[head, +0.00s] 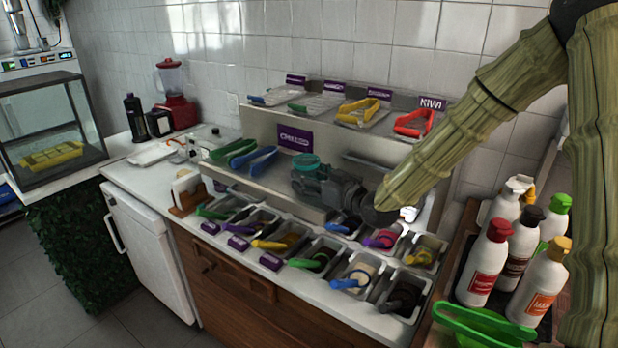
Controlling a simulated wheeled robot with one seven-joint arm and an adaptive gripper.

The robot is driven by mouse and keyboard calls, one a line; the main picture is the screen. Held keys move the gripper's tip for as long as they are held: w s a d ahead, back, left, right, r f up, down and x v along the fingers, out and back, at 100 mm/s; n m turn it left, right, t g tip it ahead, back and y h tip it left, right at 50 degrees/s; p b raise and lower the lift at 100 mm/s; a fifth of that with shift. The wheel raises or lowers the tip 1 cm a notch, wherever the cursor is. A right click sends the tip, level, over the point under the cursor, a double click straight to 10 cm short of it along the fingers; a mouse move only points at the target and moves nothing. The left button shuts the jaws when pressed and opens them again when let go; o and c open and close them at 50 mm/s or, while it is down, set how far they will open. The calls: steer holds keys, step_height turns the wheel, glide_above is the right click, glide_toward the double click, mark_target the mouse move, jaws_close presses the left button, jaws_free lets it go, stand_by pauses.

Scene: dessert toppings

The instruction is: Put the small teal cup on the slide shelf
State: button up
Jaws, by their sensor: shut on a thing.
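The small teal cup (305,161) shows as a teal round shape at the tip of my gripper (307,179), over the middle of the counter unit. My gripper is shut on it, and the fingers hide much of its side. A metal shelf (258,188) runs behind the topping bins, with green and blue tongs at its left end. The cup is in front of the shelf's back panel; I cannot tell whether it touches the shelf. Which surface is the slide shelf is not clearly marked.
Several topping bins with coloured spoons line the counter front (330,298). A raised ledge behind holds trays with tongs (414,122). Sauce bottles (484,264) and green tongs (482,326) stand at the right. A red blender (175,100) stands at the back left.

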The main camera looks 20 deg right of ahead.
steer(key=o, duration=0.9)
steer(key=shift+w+f, duration=0.15)
steer(key=shift+f, duration=0.05)
steer(key=shift+c, duration=0.2)
steer(key=shift+o, duration=0.3)
steer(key=shift+r, duration=0.1)
steer(key=shift+r, duration=0.1)
steer(key=b+v, duration=0.2)
steer(key=v, duration=1)
steer(key=shift+d, duration=0.1)
